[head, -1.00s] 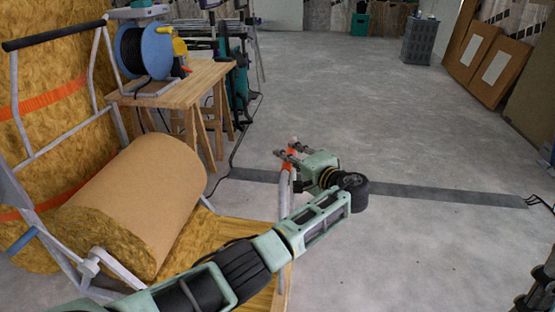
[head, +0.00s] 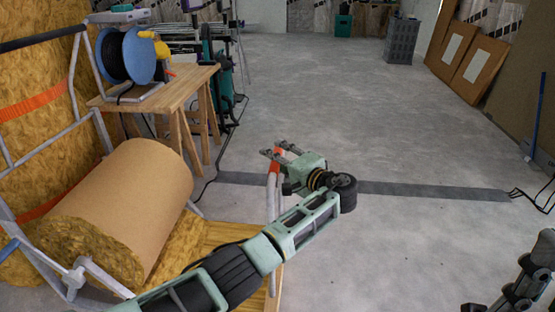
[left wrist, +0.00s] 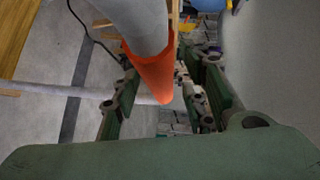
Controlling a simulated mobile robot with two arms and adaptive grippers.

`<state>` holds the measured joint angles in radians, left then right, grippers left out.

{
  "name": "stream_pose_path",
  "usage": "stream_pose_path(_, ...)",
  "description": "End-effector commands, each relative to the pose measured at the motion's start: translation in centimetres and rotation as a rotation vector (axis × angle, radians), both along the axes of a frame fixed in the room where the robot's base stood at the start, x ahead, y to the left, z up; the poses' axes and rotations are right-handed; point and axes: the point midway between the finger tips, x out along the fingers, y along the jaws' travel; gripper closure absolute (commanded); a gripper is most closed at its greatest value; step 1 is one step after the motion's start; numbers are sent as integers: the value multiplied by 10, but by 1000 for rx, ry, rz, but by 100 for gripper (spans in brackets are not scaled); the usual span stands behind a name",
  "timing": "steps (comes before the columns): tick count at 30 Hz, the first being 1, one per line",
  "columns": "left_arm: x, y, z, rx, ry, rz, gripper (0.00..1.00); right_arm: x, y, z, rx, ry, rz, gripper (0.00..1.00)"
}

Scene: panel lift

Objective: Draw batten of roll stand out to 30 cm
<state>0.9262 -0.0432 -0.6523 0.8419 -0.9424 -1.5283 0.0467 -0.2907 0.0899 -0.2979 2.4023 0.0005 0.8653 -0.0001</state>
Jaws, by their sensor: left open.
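A fat tan roll (head: 130,205) with a fibrous yellow end lies at the left beside a grey tube frame. A pale grey bar with an orange end, which may be the batten, stands out at the right of the roll; its orange end (head: 276,158) is by my left gripper (head: 273,149). In the left wrist view the bar's orange end (left wrist: 152,66) shows between the two open fingers (left wrist: 160,85). I cannot tell whether they touch it. Part of my right arm (head: 520,288) shows at the lower right; its jaw state is unclear.
A wooden trestle table (head: 165,92) with a blue cable reel (head: 126,55) stands behind the roll. A dark strip (head: 430,191) crosses the concrete floor. Brown panels (head: 480,60) lean at the back right near a grey crate (head: 402,40). The middle floor is clear.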

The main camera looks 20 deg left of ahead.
Motion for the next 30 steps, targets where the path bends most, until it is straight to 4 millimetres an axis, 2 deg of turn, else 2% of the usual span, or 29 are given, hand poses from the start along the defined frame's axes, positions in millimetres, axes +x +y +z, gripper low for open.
stream_pose_path(5,-14,-23,2,-3,1,-3,60,-1,0,1,-2,-3,2,100)
stream_pose_path(13,-44,-72,10,-3,2,-6,60,-1,0,1,-2,-4,3,100)
stream_pose_path(18,-56,-92,13,-2,3,-4,60,-2,1,1,-2,-5,3,100)
stream_pose_path(30,-62,-100,15,-1,3,-2,60,-2,1,1,-3,-5,3,100)
